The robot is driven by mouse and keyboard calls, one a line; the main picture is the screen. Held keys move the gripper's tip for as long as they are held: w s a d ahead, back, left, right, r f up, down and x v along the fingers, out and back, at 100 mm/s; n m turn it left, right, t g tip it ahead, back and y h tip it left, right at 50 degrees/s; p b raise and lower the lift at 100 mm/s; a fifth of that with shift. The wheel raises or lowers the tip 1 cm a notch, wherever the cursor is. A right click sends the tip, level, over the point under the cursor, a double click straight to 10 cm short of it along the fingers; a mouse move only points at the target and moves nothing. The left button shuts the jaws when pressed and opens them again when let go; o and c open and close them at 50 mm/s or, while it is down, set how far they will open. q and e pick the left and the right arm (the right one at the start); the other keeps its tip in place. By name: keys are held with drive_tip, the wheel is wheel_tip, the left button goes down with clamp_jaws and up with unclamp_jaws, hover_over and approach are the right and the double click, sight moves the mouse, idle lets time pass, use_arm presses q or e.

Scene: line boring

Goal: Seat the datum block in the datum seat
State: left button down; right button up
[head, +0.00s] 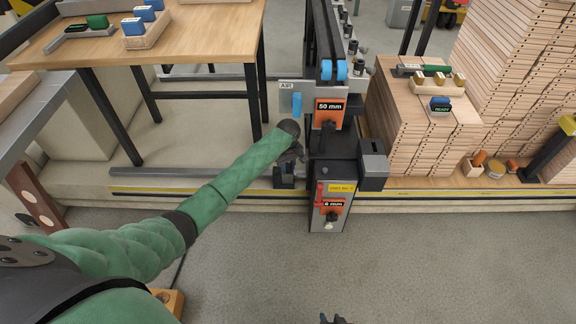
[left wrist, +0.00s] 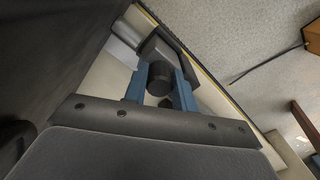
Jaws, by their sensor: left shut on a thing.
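My left gripper (head: 288,160) is low at the left side of the dark boring machine (head: 330,165), largely hidden by my green forearm. In the left wrist view its two blue fingers (left wrist: 161,88) are shut on a dark, round-ended part (left wrist: 160,76). I cannot tell whether this is the datum block. A grey block lies just beyond it in that view (left wrist: 155,48). The datum seat cannot be made out for sure. Dark tips, likely my right gripper (head: 333,319), just show at the bottom edge; their opening is unclear.
Orange labels read "50 mm" (head: 330,108) and "6 mm" (head: 332,204) on the machine. A wooden table (head: 200,45) with blue and green parts stands back left. Stacked boards (head: 425,130) stand on the right. The floor in front (head: 450,260) is clear.

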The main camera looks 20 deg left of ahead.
use_arm(q)
drive_tip(key=shift+f, duration=0.45)
drive_tip(key=c, duration=1.1)
unclamp_jaws()
drive_tip(key=shift+o, duration=0.2)
drive_tip(key=shift+f, duration=0.1)
drive_tip(key=shift+s+a, duration=0.1)
